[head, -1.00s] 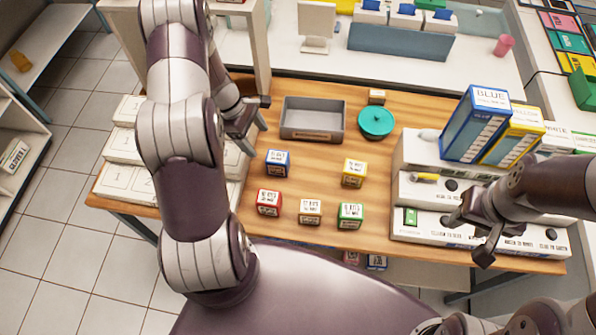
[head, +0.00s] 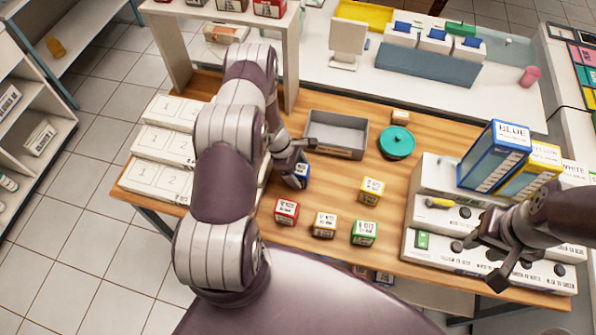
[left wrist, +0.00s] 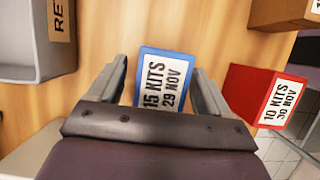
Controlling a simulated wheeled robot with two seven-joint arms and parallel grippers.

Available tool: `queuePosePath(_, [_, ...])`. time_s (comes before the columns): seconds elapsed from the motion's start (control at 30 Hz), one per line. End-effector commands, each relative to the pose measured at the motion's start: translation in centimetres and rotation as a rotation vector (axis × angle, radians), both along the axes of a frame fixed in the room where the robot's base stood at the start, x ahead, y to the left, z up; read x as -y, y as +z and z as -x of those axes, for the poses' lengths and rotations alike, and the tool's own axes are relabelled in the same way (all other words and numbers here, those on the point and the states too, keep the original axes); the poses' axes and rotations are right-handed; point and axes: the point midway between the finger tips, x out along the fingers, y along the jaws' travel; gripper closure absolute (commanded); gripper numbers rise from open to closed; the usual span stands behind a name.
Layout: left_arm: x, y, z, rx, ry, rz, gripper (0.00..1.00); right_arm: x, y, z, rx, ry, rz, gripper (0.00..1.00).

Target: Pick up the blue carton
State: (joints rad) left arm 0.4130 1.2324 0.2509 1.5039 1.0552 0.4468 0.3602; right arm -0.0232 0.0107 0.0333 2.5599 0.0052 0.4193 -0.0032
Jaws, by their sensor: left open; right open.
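The small blue carton (head: 303,172) stands on the wooden table, partly hidden by my left gripper in the head view. In the left wrist view the blue carton (left wrist: 163,82) shows a white label reading "15 KITS 29 NOV". My left gripper (head: 296,166) is open, with its fingers on either side of the carton; I cannot tell whether they touch it. My right gripper (head: 484,262) is open and empty, in front of the white drawer units on the right.
A grey tray (head: 361,141) and a teal round container (head: 397,142) are behind. White numbered boxes (head: 158,145) lie at left.

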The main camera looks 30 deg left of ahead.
Motion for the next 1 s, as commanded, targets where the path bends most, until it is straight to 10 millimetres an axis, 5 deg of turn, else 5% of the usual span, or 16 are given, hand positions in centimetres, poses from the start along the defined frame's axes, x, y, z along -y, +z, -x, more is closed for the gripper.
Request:
queuePosePath(0.13, [0.0,0.0,0.0,0.001,-0.001,0.0,0.21,0.0,-0.1,0.0,0.0,0.0,0.0,0.57])
queuePosePath(0.3, [0.0,0.0,0.0,0.0,-0.001,0.0,0.77,0.0,-0.1,0.0,0.0,0.0,0.0,0.57])
queuePosePath(0.67, [-0.1,0.3,-0.1,0.003,-0.002,-0.001,0.78,0.0,-0.3,0.0,0.0,0.0,0.0,0.57])
queuePosePath(0.9, [-0.1,3.7,-0.2,0.007,-0.001,-0.003,0.78,0.0,-1.9,0.0,0.0,0.0,0.0,0.57])
queuePosePath(1.0, [1.3,4.9,1.5,0.001,-0.002,0.001,0.78,0.0,-2.8,0.0,0.0,0.0,0.0,0.57])
